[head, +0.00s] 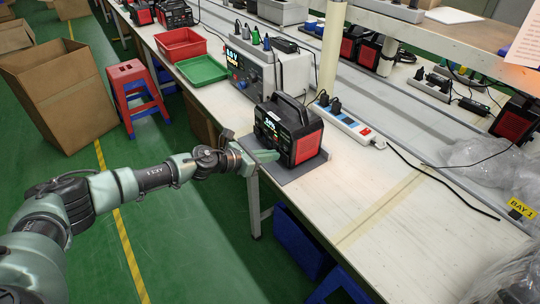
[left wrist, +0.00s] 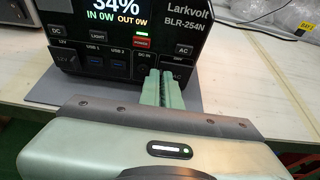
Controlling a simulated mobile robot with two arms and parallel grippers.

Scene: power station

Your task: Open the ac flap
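The black power station (head: 288,132) with red side panels stands on a grey mat (head: 305,168) on the bench. Its front panel (left wrist: 115,45) shows a lit screen in the left wrist view. The AC flap (left wrist: 185,76) is at the lower right of that panel, below an AC button, and looks closed. My left gripper (head: 270,156) reaches the front of the station from the left. In the left wrist view its green fingers (left wrist: 162,76) are together, with nothing seen between them, just in front of the flap's left part. I cannot tell if they touch it. My right gripper is not in view.
A power strip (head: 345,125) lies behind the station. A grey device (head: 262,70), a green tray (head: 202,70) and a red tray (head: 181,45) stand farther back. The bench right of the station is mostly clear. Blue bins (head: 297,242) sit under the front edge.

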